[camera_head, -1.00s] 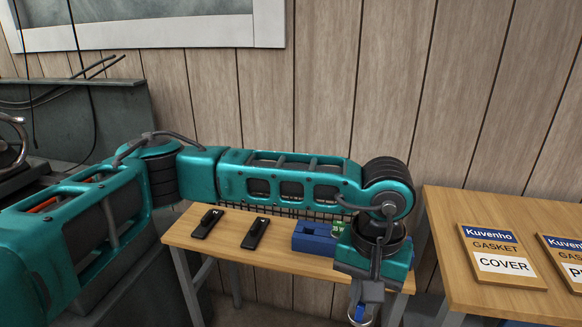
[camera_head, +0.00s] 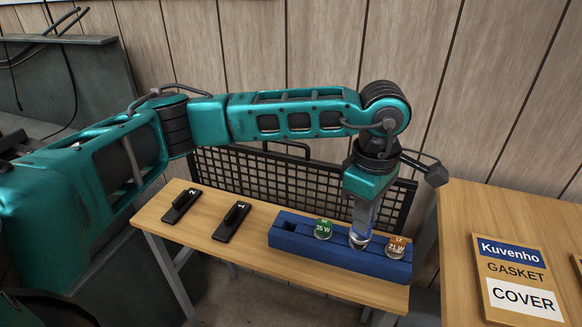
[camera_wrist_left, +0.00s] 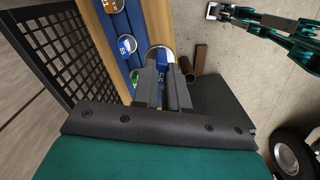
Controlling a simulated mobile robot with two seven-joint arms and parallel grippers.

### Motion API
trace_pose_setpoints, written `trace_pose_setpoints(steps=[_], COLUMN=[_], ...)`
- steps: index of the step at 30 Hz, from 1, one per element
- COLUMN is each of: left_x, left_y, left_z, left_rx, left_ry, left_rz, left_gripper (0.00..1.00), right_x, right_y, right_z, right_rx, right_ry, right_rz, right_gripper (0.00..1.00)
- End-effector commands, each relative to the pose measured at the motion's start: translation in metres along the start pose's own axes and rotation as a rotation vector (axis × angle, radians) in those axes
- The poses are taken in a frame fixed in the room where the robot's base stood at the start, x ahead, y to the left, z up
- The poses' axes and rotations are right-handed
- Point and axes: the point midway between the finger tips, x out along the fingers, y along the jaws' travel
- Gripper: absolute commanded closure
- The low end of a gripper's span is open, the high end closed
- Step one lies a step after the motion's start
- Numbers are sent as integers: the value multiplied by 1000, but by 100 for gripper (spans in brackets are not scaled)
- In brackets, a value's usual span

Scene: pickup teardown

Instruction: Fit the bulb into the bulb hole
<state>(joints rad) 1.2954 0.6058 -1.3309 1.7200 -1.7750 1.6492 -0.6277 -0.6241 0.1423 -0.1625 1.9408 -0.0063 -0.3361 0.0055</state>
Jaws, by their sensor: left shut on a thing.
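My left gripper (camera_head: 364,216) points down over the right half of a blue bulb block (camera_head: 283,243) on the narrow table. In the left wrist view, its fingers (camera_wrist_left: 161,88) are shut on a bulb with a blue label (camera_wrist_left: 162,72). Glass with blue shows below the fingertips in the head view; whether it touches the block is unclear. A green 35 W bulb (camera_head: 323,229) and an orange 21 W bulb (camera_head: 396,247) sit in the block. Another blue-labelled bulb (camera_wrist_left: 127,45) sits there in the wrist view.
Two black numbered pieces, 2 (camera_head: 181,205) and 1 (camera_head: 231,222), lie on the narrow wooden table (camera_head: 160,214). A black mesh panel (camera_head: 240,170) stands behind it. A second table (camera_head: 470,200) at right bears a gasket cover sign (camera_head: 520,280). A wheel (camera_wrist_left: 294,153) shows in the wrist view.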

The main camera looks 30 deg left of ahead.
Motion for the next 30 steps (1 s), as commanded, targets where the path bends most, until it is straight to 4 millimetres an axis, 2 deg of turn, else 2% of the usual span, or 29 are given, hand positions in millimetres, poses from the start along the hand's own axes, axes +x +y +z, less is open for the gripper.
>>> trace_pose_setpoints(steps=[3,12,24,30], left_x=[0,-2,-4,-6], left_y=[5,13,14,11], left_z=[-18,-64,-130,-158], left_rx=[-325,-1141,-2229,-2688], left_ry=[-3,-3,13,20], left_rz=[1,2,14,30], left_gripper=[100,100,100,100], right_x=[0,-1,0,0], right_y=[0,0,0,0], right_z=[1,2,2,1], right_rx=[0,0,0,0], right_ry=[-3,-3,-3,-3], right_rz=[-1,-1,-1,-1], right_gripper=[0,0,0,0])
